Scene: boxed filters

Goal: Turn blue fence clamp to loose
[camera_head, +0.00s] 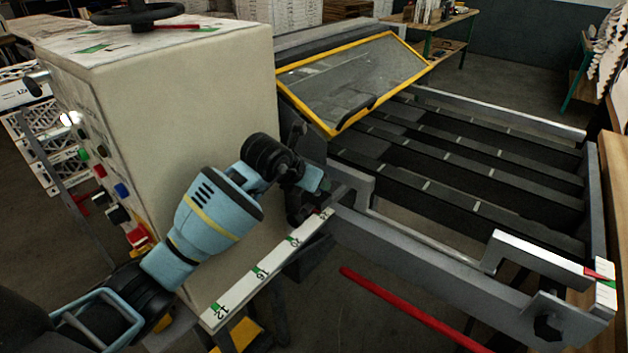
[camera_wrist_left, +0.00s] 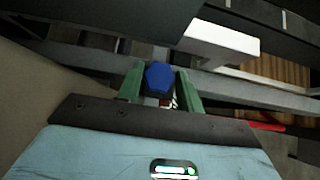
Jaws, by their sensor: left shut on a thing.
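The blue fence clamp (camera_wrist_left: 159,79) shows in the left wrist view as a blue hexagonal knob. It sits between the two green fingers of my left gripper (camera_wrist_left: 161,88), which are shut on it from both sides. In the head view my left gripper (camera_head: 328,189) reaches from the left to the near end of the grey machine rail (camera_head: 400,245). The clamp is hidden there behind the gripper and wrist. Whether the clamp stands at loose or tight cannot be told. My right gripper is in neither view.
A beige machine cabinet (camera_head: 190,110) with coloured buttons stands close on the left of my arm. A white numbered scale (camera_head: 265,272) runs below the wrist. A yellow-framed clear guard (camera_head: 350,80) and dark slatted bed (camera_head: 460,165) lie beyond. A red bar (camera_head: 400,308) is low in front.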

